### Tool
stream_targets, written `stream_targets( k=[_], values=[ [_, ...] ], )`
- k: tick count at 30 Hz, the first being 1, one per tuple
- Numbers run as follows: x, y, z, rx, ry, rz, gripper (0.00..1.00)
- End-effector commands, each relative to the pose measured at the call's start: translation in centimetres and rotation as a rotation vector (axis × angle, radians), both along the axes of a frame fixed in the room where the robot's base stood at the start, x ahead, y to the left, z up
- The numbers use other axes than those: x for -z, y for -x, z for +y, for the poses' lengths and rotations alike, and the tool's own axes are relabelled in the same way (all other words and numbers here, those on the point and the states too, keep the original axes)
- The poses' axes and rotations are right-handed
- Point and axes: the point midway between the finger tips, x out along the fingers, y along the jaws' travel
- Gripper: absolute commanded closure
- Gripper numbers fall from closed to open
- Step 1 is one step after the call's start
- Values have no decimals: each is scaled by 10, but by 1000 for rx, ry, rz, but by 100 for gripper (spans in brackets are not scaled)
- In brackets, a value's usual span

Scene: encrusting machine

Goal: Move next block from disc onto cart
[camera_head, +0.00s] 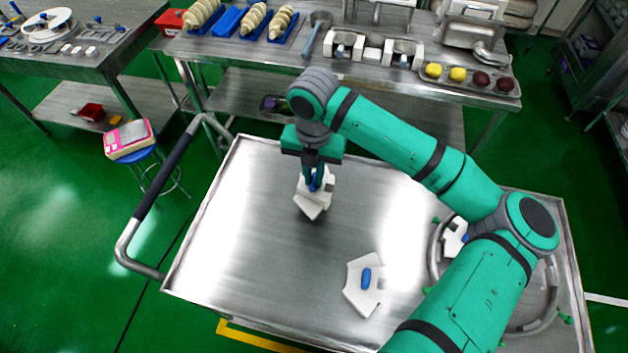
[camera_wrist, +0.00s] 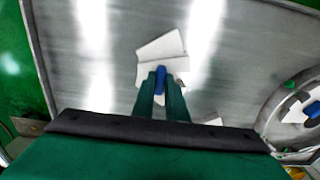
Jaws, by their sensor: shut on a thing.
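My gripper (camera_head: 315,179) is shut on the blue handle of a white block (camera_head: 313,203) over the left middle of the cart (camera_head: 235,230). Whether this block touches the cart top is hard to tell. The held block also shows in the wrist view (camera_wrist: 160,50), with its blue handle between my fingers (camera_wrist: 161,85). Another white block (camera_head: 353,293) with a blue handle lies on the cart's front middle. The round disc (camera_head: 436,262) sits at the cart's right side, partly hidden by my arm. A white block (camera_head: 452,243) with a blue part shows inside its ring.
A steel table (camera_head: 260,50) with pastry models, fittings and a tray (camera_head: 440,85) of coloured balls stands behind the cart. The cart's push handle (camera_head: 170,180) is at the left. A pink scale (camera_head: 130,140) rests on a stool. The cart's left half is mostly bare.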

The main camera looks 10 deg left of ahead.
Motion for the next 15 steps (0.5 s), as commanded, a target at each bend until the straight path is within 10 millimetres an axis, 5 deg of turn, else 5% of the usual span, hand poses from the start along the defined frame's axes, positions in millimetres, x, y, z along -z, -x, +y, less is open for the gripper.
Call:
stream_targets(
  k=[15],
  values=[
    [43, -10, 1, 3, -1, -1, 100]
  ],
)
